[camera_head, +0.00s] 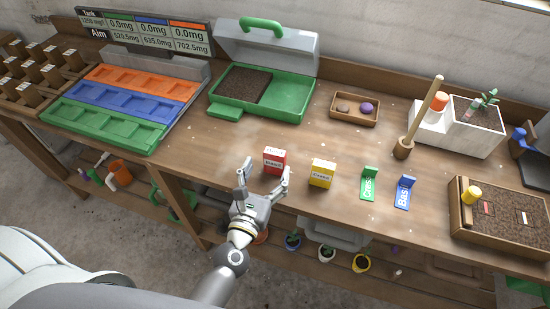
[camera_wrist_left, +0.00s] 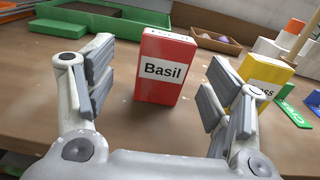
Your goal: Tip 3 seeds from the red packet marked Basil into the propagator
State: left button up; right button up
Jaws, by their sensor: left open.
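The red packet (camera_head: 274,161) stands upright near the front of the bench, and its label reads Basil in the left wrist view (camera_wrist_left: 166,68). My left gripper (camera_head: 264,178) is open, its fingers pointing at the packet; in the left wrist view the packet stands between and just beyond the fingertips (camera_wrist_left: 155,88). The propagator (camera_head: 289,97) is a green tray with a raised clear lid and green handle, behind the packet. It holds a bed of dark soil (camera_head: 244,86) on its left side. My right gripper is not in view.
A small wooden tray (camera_head: 355,110) sits behind. Coloured compartment trays (camera_head: 120,98) and a display board (camera_head: 147,30) are left. A soil box (camera_head: 499,215) is right.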

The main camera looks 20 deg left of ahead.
aim_at(273, 159)
pick_arm(q)
jog(key=shift+w+d+r+p, duration=0.1)
jog(key=shift+w+r+p, duration=0.25)
jog(key=shift+w, duration=0.2)
jog(key=w, duration=0.1)
jog(key=w+p, duration=0.1)
jog(key=w, duration=0.1)
jog(key=shift+w+d+r+p, duration=0.1)
jog(key=shift+w+d+p, duration=0.1)
jog(key=shift+p, duration=0.1)
jog(key=shift+w, duration=0.45)
jog(key=shift+c, duration=0.4)
jog(key=c, duration=1)
jog(key=shift+c, duration=0.2)
